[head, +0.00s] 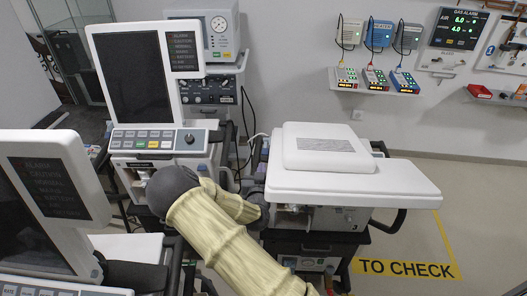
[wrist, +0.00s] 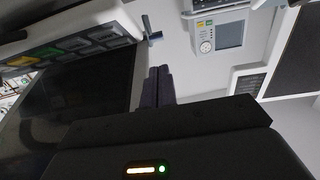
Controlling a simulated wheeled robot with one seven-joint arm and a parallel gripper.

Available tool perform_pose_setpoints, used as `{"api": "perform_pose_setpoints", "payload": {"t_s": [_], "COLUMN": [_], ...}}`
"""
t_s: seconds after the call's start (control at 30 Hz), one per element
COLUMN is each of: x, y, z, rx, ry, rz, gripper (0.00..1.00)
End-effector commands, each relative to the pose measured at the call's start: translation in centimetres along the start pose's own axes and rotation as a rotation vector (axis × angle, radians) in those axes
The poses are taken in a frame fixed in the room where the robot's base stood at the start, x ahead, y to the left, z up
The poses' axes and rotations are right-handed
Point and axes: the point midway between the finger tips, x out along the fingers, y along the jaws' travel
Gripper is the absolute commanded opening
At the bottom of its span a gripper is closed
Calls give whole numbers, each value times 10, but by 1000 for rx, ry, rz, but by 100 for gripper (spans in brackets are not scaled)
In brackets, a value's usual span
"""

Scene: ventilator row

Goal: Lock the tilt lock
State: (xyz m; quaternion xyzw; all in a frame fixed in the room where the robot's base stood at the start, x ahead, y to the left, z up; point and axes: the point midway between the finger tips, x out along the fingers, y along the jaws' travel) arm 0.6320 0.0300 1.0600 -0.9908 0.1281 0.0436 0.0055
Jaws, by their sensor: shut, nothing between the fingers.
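No part is clearly marked as the tilt lock. A small blue-grey lever-like piece (wrist: 153,38) sticks out from the edge of a white screen housing in the wrist view; I cannot tell whether it is the lock or how it is set. My gripper (wrist: 159,85) shows its dark fingers shut and empty, apart from that piece in the picture. In the head view the middle ventilator (head: 133,75) has an upright dark screen above a key panel. My sleeved arm crosses in front of its lower right side, and the gripper's fingertips cannot be made out there.
A ventilator with a tilted screen (head: 50,185) stands close at the left. A white-topped unit (head: 350,180) stands at the right. Open floor marked "TO CHECK" (head: 405,268) lies at the lower right.

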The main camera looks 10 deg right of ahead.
Motion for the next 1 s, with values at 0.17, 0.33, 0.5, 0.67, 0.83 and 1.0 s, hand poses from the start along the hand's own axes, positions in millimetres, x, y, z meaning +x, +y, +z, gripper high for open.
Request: {"api": "perform_pose_setpoints", "payload": {"t_s": [0.17, 0.33, 0.5, 0.67, 0.83, 1.0], "x": [2, 10, 27, 49, 72, 91], "y": [6, 8, 2, 0, 0, 0], "z": [0, -1, -2, -2, -2, -2], "rx": [0, 0, -1, -2, -1, -1], "ry": [-1, 0, 0, -1, 0, 0], "rz": [10, 12, 3, 0, -1, 1], "gripper": [0, 0, 0, 0, 0, 0]}}
